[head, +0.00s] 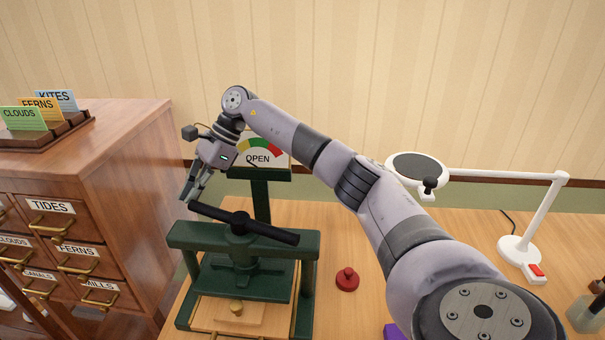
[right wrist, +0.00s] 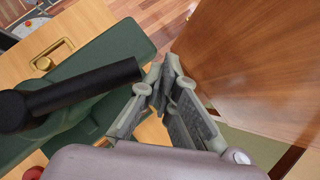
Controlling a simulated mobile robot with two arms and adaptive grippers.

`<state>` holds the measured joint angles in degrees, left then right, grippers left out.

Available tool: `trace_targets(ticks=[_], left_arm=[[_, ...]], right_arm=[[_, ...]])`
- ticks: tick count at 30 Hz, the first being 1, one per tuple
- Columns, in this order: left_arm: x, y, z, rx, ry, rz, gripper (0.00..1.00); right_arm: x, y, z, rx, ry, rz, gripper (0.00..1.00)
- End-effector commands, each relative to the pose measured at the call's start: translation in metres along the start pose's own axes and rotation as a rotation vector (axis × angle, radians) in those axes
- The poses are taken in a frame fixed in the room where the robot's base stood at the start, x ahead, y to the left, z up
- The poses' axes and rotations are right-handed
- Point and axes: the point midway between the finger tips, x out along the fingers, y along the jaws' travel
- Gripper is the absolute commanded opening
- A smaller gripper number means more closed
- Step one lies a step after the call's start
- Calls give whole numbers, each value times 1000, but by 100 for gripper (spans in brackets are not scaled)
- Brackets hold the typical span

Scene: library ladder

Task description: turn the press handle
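The green press (head: 245,240) stands on the wooden table, with a black bar handle (head: 270,231) across its top. A sign with a coloured dial (head: 258,150) behind it reads OPEN. My right gripper (head: 192,197) is at the handle's left end. In the right wrist view, the fingers of my right gripper (right wrist: 161,82) come together at their tips, with nothing seen between them. My left gripper is out of view.
A wooden drawer cabinet (head: 150,160) with labelled drawers stands close on the left. A red knobbed piece (head: 347,280) sits right of the press. A white lamp (head: 519,252) stands farther right, and a purple object (head: 392,331) lies partly behind my arm.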

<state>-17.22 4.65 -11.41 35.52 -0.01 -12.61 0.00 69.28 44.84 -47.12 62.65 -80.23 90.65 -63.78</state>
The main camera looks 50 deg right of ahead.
Motion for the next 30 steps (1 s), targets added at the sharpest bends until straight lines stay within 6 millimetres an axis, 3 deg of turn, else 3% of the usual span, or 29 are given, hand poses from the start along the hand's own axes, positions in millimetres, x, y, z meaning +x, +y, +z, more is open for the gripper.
trace_targets(ticks=[30], left_arm=[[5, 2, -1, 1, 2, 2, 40]], right_arm=[[10, 9, 13, 2, -2, -1, 0]])
